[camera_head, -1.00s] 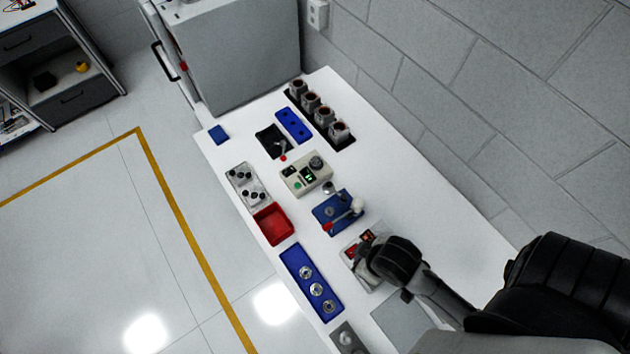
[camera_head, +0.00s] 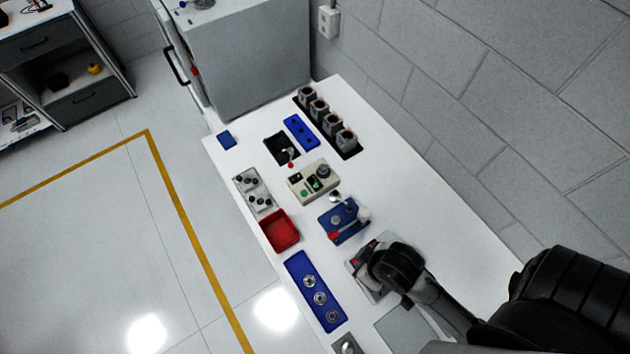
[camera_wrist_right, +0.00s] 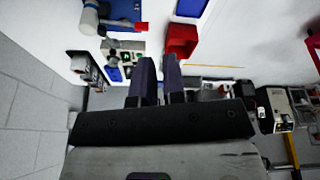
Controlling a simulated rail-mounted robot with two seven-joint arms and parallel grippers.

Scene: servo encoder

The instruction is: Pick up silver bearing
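Several silver bearings are in view; three silver rings (camera_head: 320,298) sit in a row on a blue tray (camera_head: 296,264) near the table's front edge. My right gripper (camera_head: 362,262) is to the right of the tray, over a grey device with red parts, apart from the bearings. In the right wrist view my right gripper (camera_wrist_right: 160,68) shows two dark fingers with a narrow gap and nothing visible between them. My left gripper is in neither view.
A red bin (camera_head: 279,231) and a blue fixture with a lever (camera_head: 343,220) lie beyond the tray. A control box (camera_head: 314,181) stands farther back, with dark cylinders (camera_head: 347,138) along the wall side. The table's right side is mostly clear.

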